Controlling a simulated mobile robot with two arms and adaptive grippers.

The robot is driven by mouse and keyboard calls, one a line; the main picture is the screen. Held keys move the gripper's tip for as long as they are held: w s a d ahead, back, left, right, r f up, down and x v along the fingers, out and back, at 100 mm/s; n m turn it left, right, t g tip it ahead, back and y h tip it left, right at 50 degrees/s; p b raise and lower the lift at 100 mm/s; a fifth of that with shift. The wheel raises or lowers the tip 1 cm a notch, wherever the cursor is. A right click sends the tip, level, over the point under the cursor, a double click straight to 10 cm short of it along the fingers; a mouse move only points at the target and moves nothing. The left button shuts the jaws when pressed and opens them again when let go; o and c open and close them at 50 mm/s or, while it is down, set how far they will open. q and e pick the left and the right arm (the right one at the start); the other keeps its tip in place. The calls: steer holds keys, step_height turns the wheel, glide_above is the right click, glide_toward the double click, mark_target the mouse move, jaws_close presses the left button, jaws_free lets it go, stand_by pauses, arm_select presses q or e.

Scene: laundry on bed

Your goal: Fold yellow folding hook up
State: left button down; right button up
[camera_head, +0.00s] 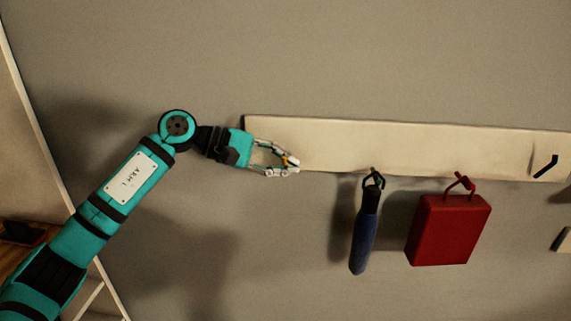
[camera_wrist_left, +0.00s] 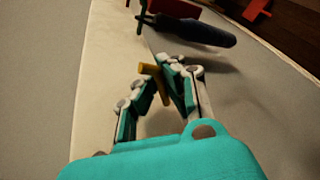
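The yellow folding hook (camera_head: 287,160) is a small yellow piece near the left end of the pale wall board (camera_head: 430,148). In the left wrist view it is a short yellow bar (camera_wrist_left: 160,88) standing out from the board, tilted. My left gripper (camera_head: 294,165) is in front of the board's left end. Its fingers lean together at the tips in the left wrist view (camera_wrist_left: 160,68), with the yellow hook between them. The fingers hide part of the hook and its base. My right gripper is not in view.
A blue-handled item (camera_head: 364,235) hangs from a hook right of my left gripper. A red box-shaped item (camera_head: 448,230) hangs further right. A dark folding hook (camera_head: 546,166) is at the board's right end. The wall below my gripper is clear.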

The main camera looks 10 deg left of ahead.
arm_select(q)
steer(key=c, duration=2)
jaws_free()
steer(key=shift+w+a+r, duration=0.1)
steer(key=shift+r, duration=0.35)
steer(key=shift+c, duration=0.2)
steer(key=o, duration=0.6)
steer(key=shift+f, duration=0.2)
steer(key=v, duration=1.2)
steer(key=shift+f, duration=0.15)
